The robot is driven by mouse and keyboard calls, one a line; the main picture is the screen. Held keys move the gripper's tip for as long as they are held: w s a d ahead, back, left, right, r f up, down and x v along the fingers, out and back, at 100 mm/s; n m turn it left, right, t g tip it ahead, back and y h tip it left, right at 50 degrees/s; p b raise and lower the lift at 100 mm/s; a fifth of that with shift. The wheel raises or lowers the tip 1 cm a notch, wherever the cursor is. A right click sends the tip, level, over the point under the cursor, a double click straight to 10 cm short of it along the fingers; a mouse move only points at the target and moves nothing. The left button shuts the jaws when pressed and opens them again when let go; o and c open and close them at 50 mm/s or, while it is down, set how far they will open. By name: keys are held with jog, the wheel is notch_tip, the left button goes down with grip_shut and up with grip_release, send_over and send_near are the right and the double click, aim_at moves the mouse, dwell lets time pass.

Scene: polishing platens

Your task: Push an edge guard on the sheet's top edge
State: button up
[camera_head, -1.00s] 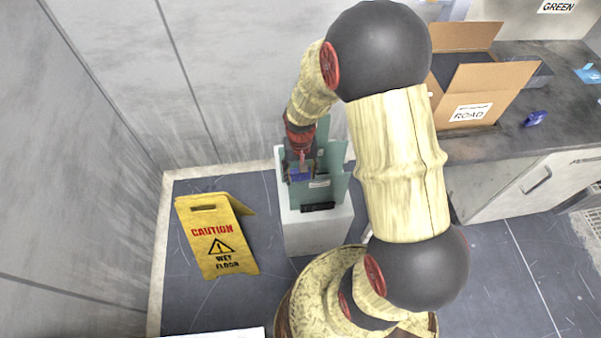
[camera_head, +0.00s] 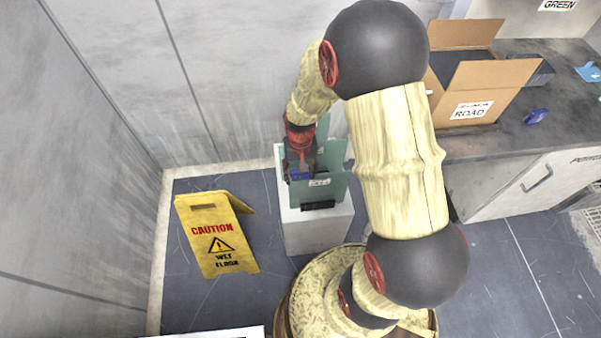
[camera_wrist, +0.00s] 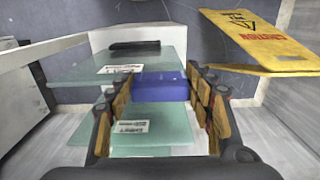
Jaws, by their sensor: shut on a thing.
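Two pale green glass-like sheets stand near each other on a white pedestal. The near sheet (camera_head: 333,188) has a white label and also shows in the wrist view (camera_wrist: 80,68). The other sheet (camera_wrist: 150,141) also carries a label. My gripper (camera_wrist: 160,92) is shut on a blue edge guard (camera_wrist: 160,86), held between the fingers beside the near sheet's edge. In the head view the guard (camera_head: 300,175) is small and partly hidden by my gripper. I cannot tell whether it touches or sits on the edge.
A black bar (camera_head: 318,206) lies at the front of the white pedestal (camera_head: 318,233). A yellow wet-floor sign (camera_head: 217,235) stands to the left. A counter (camera_head: 560,130) with an open cardboard box (camera_head: 485,85) and a small blue object (camera_head: 536,116) is at right.

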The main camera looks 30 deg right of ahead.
jog(key=shift+f, duration=0.3)
dwell(0.5)
jog(key=o, duration=1)
jog(key=shift+c, duration=0.2)
jog(key=shift+o, duration=0.2)
notch_tip(320, 180, up, 12)
dwell(0.4)
jog(key=s+a+r+n+t, duration=0.2)
jog(key=s+a+r, duration=0.2)
jog(key=s+r, duration=0.3)
jog(key=s+a+r+n+t, duration=0.2)
jog(key=s+r, duration=0.5)
jog(key=r, duration=0.7)
jog(key=a+t, duration=0.1)
jog(key=a, duration=0.1)
jog(key=shift+s+a+r+n+t, duration=0.15)
jog(key=shift+s+a+n+t, duration=0.15)
jog(key=shift+a, duration=0.1)
